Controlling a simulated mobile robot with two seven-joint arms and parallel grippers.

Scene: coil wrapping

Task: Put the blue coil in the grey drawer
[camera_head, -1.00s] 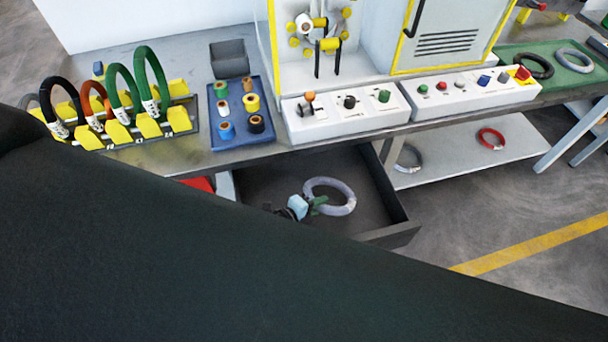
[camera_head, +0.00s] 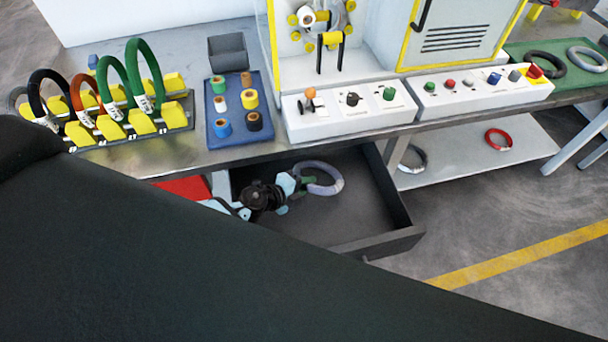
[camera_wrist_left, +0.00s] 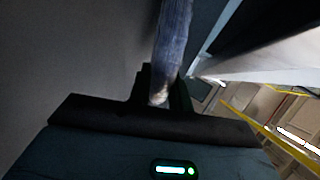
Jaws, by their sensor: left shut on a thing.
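The blue coil (camera_head: 328,187), a pale blue-lavender ring, is inside the open drawer's outline in the head view, near its back left. I cannot tell whether it touches the drawer floor. My left gripper (camera_head: 305,182) is shut on the coil's left side. In the left wrist view a stretch of the blue coil (camera_wrist_left: 172,50) stands between the dark fingers (camera_wrist_left: 162,98). The grey drawer (camera_head: 375,242) is pulled out below the table and otherwise looks empty. Its left part is hidden by my arm. My right gripper is not in view.
A workbench (camera_head: 185,158) above the drawer holds a rack of coils (camera_head: 145,75), a blue tray of spools (camera_head: 237,142) and white control boxes (camera_head: 345,125). A lower shelf (camera_head: 455,165) at right bears a red coil (camera_head: 498,139) and a grey-black coil (camera_head: 412,160).

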